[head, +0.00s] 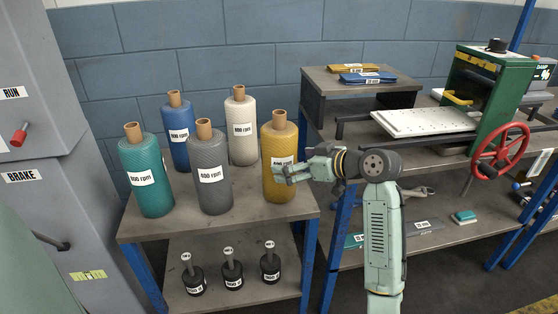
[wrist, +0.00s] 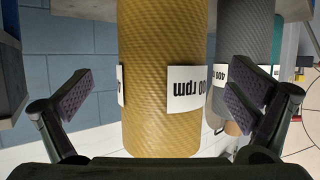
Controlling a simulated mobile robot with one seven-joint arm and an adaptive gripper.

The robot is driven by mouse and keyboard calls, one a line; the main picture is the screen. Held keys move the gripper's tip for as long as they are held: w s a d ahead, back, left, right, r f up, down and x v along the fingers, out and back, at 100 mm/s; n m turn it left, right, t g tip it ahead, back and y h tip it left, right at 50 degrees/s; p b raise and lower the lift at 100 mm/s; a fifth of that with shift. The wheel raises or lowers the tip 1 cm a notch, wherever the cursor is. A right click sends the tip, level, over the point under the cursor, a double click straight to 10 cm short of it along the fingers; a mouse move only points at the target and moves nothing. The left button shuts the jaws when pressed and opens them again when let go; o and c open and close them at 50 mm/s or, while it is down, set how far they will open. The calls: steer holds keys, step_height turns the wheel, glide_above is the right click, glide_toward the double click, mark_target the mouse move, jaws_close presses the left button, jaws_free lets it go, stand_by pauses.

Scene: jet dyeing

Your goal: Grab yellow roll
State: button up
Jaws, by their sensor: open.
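The yellow roll (head: 280,150) is a tall textured cylinder with a brown core on top and a white rpm label. It stands upright at the right end of the table's top shelf. My gripper (head: 284,172) is at its right front side in the head view. In the wrist view the yellow roll (wrist: 160,85) appears inverted, between the two open fingers of my gripper (wrist: 160,98). A gap shows on each side between finger and roll. Whether any part touches the roll cannot be told from the head view.
A grey roll (head: 210,170) stands left of the yellow one, with white (head: 241,125), blue (head: 179,132) and teal (head: 146,175) rolls around it. Black weights (head: 232,272) stand on the lower shelf (head: 215,303). A workbench with a green press (head: 492,95) and red wheel (head: 500,150) stands at right.

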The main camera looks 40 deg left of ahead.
steer(key=p+x, duration=0.2)
steer(key=x, duration=0.3)
steer(key=shift+a, duration=0.15)
steer(key=c, duration=1.6)
